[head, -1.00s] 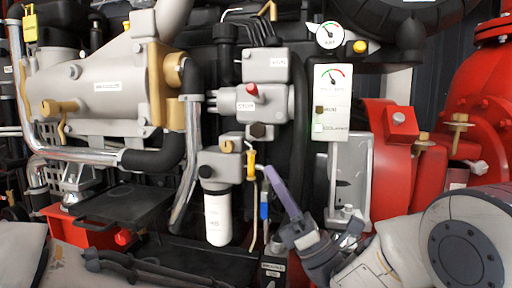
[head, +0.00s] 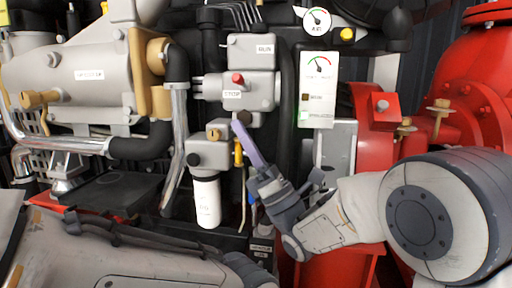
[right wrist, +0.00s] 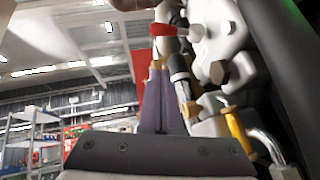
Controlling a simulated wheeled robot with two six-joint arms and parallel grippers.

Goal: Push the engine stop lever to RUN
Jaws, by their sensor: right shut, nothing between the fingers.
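The engine stop lever shows as a red knob (head: 237,78) on the front of a grey housing (head: 262,90) in the head view. A STOP label sits just below the knob and a RUN label is higher up at the right. In the right wrist view the red lever (right wrist: 168,30) points left from its pale mount. My right gripper (head: 238,126) is shut and empty, its purple fingers pointing up below the knob, with a gap between. The fingertips (right wrist: 157,66) also show below the lever in the right wrist view. My left gripper is out of view.
A white filter canister (head: 207,202) hangs at the left of my right fingers, with a yellow-handled valve (head: 239,153) close beside them. A gauge panel (head: 317,90) stands to the right. Red pump casing (head: 470,100) fills the right side.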

